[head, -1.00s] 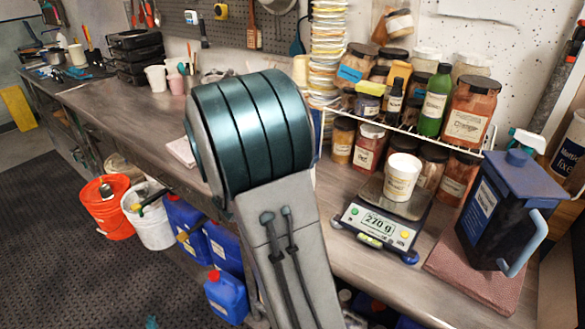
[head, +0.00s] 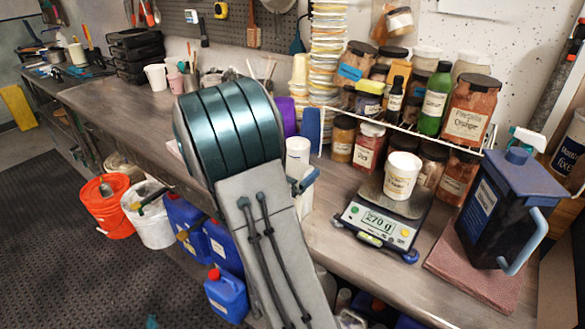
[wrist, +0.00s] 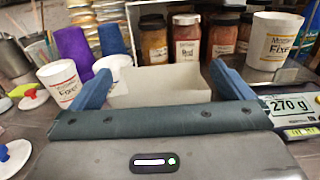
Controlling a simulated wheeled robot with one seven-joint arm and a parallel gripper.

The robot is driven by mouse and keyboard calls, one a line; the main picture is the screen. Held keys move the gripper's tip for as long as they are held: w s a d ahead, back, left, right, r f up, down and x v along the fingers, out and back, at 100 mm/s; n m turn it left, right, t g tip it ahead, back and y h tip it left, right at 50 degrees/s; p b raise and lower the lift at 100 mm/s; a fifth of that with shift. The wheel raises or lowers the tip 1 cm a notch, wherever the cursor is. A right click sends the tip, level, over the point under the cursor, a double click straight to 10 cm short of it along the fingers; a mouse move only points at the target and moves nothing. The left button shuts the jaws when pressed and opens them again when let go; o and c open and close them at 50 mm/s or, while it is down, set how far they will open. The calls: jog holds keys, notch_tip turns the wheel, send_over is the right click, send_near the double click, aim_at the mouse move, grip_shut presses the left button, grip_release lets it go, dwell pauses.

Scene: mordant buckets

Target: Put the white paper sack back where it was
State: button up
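A pale, blocky thing that looks like the white paper sack (wrist: 158,88) fills the gap between the two blue fingers of my gripper (wrist: 160,78) in the wrist view. Its sides meet both fingers, so my gripper appears shut on it. Its lower part is hidden behind the gripper body. In the head view my arm hides the sack, and only a blue finger of my gripper (head: 305,182) shows, beside a white cylinder (head: 298,152). I cannot see an empty place that is clearly the sack's own.
Right of my gripper, a scale (head: 378,222) reading 270 g bears a white tub (head: 402,176). Jars (head: 365,146) stand behind on and under a wire rack. A Fixer cup (wrist: 60,84) and purple cups (wrist: 74,50) stand to the left. A dark jug (head: 505,210) is far right.

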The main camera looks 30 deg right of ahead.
jog(key=shift+r, duration=0.1)
jog(key=shift+r+p, duration=0.25)
jog(key=shift+p, duration=0.05)
jog(key=b+v, duration=0.2)
jog(key=v, duration=1)
jog(key=s+f+m+g+y, duration=0.3)
jog(key=s+m+g+y, duration=0.4)
jog(key=s+m, duration=0.5)
jog(key=s+a+r+m+t+y, duration=0.1)
jog(key=s+a+m+t+y, duration=0.3)
jog(key=a+m+y, duration=0.6)
jog(key=shift+a+r, duration=0.25)
jog(key=shift+a, duration=0.95)
